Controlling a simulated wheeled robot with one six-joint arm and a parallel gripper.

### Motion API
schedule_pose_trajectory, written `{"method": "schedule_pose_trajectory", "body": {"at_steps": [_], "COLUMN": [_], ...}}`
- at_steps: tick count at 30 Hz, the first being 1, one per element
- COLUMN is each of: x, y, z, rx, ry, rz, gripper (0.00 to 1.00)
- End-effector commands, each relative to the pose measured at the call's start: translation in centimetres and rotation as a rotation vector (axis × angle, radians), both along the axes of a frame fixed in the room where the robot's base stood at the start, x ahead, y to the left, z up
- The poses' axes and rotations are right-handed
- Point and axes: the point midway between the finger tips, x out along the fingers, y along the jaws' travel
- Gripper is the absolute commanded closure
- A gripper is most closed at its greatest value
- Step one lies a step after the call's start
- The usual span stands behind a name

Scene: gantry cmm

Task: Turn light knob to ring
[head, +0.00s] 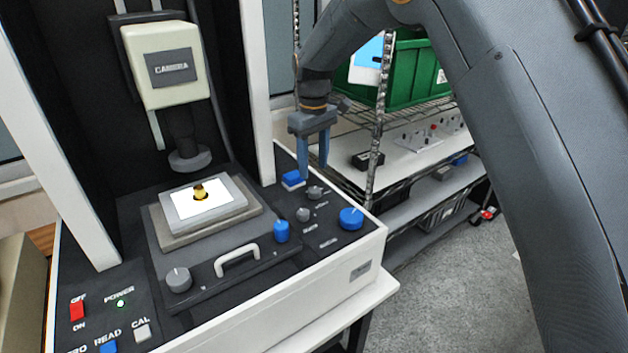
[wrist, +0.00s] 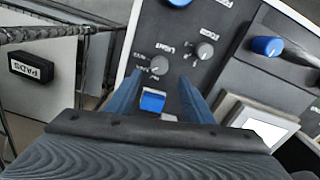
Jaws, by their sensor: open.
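The light knob (head: 314,193) is a small grey dial on the machine's black panel. In the wrist view the light knob (wrist: 158,65) has a LIGHT label beside it and small position marks around it. I cannot read which mark its pointer faces, nor pick out the ring mark. My gripper (head: 314,168) is open and empty, pointing down above the back right of the panel. In the wrist view my gripper (wrist: 160,84) has its fingertips apart, with the knob just beyond them and a blue switch (wrist: 152,100) between the fingers.
A second grey knob (wrist: 205,50) sits close beside the light knob. A large blue knob (head: 351,218) is at the panel's front right corner. The stage (head: 242,186) and camera head (head: 168,66) stand to the left. A wire shelf (head: 405,103) rises close on the right.

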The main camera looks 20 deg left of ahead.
Motion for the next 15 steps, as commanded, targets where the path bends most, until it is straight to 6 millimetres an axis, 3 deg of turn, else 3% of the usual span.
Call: {"method": "schedule_pose_trajectory", "body": {"at_steps": [15], "x": [0.0], "y": [0.0], "z": [-6.6], "rx": [0.0], "ry": [0.0], "rz": [-0.001], "gripper": [0.52]}}
